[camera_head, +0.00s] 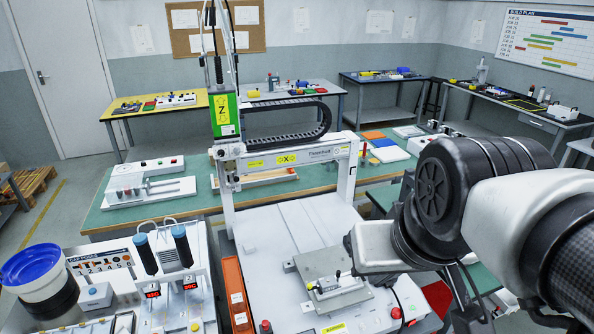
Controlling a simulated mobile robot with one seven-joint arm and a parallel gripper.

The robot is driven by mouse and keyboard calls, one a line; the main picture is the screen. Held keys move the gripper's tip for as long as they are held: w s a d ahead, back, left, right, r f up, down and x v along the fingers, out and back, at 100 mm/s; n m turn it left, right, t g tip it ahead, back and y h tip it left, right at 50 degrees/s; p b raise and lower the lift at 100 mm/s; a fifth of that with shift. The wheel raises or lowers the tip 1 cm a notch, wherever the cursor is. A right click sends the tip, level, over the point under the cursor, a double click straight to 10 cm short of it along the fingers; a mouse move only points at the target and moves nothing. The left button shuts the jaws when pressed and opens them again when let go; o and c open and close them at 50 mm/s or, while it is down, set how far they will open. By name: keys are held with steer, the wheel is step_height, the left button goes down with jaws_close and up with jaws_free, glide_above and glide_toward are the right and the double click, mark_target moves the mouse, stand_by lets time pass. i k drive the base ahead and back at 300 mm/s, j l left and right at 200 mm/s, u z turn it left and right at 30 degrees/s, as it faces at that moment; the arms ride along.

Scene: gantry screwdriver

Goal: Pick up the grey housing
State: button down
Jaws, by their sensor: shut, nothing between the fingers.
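A small grey block (326,285), which may be the grey housing, sits on a flat grey metal plate (350,299) on the white gantry machine bed. Small yellow and dark parts show on and around it, too small to make out. My arm (440,195) reaches in from the right, and its pale, rounded end section (372,246) is just right of and above the plate in the picture. I cannot make out my gripper's fingers; they are outside the picture or hidden behind the arm.
The gantry's upright with a green Z-axis box (224,114) stands behind the bed. An orange tray (237,295) runs along the bed's left side. Two dark-handled screwdrivers (146,254) and a blue bowl feeder (31,264) stand at left. A red-topped button (396,313) is at the front right.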

mark_target(329, 283)
steer(key=k+j+z, duration=0.25)
steer(key=j, duration=0.2)
steer(key=k+j+z, duration=0.25)
steer(key=k+j, duration=0.1)
steer(key=j, duration=0.1)
